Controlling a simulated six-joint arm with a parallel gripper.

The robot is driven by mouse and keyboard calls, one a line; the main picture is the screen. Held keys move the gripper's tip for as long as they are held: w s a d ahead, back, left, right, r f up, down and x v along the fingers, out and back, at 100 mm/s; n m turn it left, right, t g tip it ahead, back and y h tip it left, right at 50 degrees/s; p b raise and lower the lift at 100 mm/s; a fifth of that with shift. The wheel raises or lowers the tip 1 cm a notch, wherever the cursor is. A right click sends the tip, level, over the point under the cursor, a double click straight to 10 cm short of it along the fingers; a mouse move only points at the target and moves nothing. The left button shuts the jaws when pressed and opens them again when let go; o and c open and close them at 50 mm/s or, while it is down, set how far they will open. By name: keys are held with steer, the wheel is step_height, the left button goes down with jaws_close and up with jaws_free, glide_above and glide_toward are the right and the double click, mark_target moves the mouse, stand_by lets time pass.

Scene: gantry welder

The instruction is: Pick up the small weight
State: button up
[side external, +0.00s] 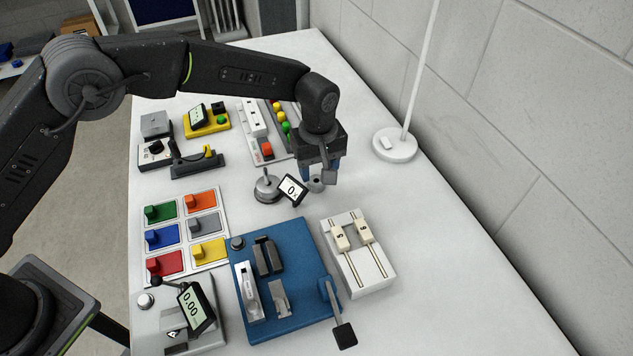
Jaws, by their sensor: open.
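A small grey round piece (316,184), which looks like the small weight, is low between the fingers of my gripper (318,176). My gripper points down over the white table and its jaws are open. The fingers partly hide the piece, and I cannot tell whether they touch it. Just left of it is a round metal base with an upright peg (267,187).
A blue fixture (285,315) with a lever and a white two-slider box (374,270) are in front. Coloured switches (200,225) are at the left. Button panels (256,120) are behind. A lamp-like stand (395,143) is at the back right. The table's right side is clear.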

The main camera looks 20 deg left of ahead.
mark_target(318, 177)
steer(key=shift+w+a+f, duration=0.1)
steer(key=shift+w+f, duration=0.1)
steer(key=shift+f, duration=1.7)
steer(key=shift+c, duration=0.5)
steer(key=c, duration=0.8)
steer(key=shift+r, duration=0.2)
